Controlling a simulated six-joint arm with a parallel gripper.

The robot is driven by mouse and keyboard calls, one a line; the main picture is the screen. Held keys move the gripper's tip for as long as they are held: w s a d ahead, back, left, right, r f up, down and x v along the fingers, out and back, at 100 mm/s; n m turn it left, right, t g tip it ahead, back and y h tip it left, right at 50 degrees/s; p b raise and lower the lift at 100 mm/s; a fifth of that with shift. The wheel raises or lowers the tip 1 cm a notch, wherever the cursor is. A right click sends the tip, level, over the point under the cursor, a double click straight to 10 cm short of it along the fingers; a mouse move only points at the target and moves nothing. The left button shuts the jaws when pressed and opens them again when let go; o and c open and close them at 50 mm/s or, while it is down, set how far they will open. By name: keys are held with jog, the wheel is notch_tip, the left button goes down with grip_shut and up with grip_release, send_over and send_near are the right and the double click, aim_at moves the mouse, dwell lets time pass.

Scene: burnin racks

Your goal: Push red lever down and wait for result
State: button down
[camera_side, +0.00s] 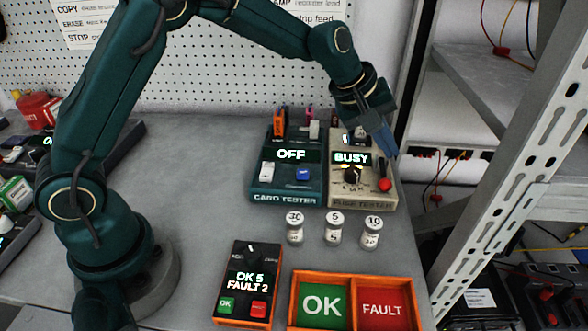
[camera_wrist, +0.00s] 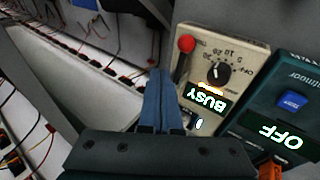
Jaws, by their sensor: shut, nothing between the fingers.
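The beige fuse tester (camera_side: 338,190) stands on the bench at right, and its display (camera_side: 351,158) reads BUSY. Its red lever knob (camera_side: 385,185) is at the front end of its slot, the lowered side. The wrist view also shows the red knob (camera_wrist: 186,44) and the BUSY display (camera_wrist: 205,97), upside down. My gripper (camera_side: 392,152) is shut and empty, with blue fingers over the tester's right rear, behind the knob and apart from it. In the wrist view, the closed fingertips (camera_wrist: 160,74) sit beside the tester's edge. The gripper hides part of the tester's back.
A green card tester (camera_side: 270,192) reading OFF adjoins at left. Jars marked 30 (camera_side: 295,230), 5 (camera_side: 334,231) and 10 (camera_side: 372,232) stand in front. Nearer are a counter box (camera_side: 236,262) reading OK 5, FAULT 2, and an orange OK/FAULT tray (camera_side: 352,277). A metal rack (camera_side: 520,130) stands right.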

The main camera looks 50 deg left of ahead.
jog(key=shift+w+a+r, duration=0.2)
jog(key=shift+w+r, duration=0.05)
jog(key=shift+r, duration=0.55)
jog(key=shift+w+a+r, duration=0.2)
jog(key=shift+a+r, duration=0.05)
jog(key=shift+r, duration=0.5)
jog(key=shift+w+a+r, duration=0.2)
jog(key=shift+w+r, duration=0.05)
jog(key=shift+r, duration=0.55)
jog(key=s+a+r+m+t+y, duration=0.1)
jog(key=s+a+r+m+t, duration=0.15)
jog(key=s+r, duration=0.95)
jog(key=s+a+f+m+g+y, duration=0.1)
jog(key=s+a+f+m, duration=0.1)
jog(key=s+f, duration=0.3)
jog(key=s+a+f+m+g+y, duration=0.1)
jog(key=s+f+m, duration=0.4)
jog(key=s, duration=0.7)
jog(key=shift+a+f+g, duration=0.55)
jog(key=shift+a+f, duration=0.1)
jog(key=shift+a, duration=0.15)
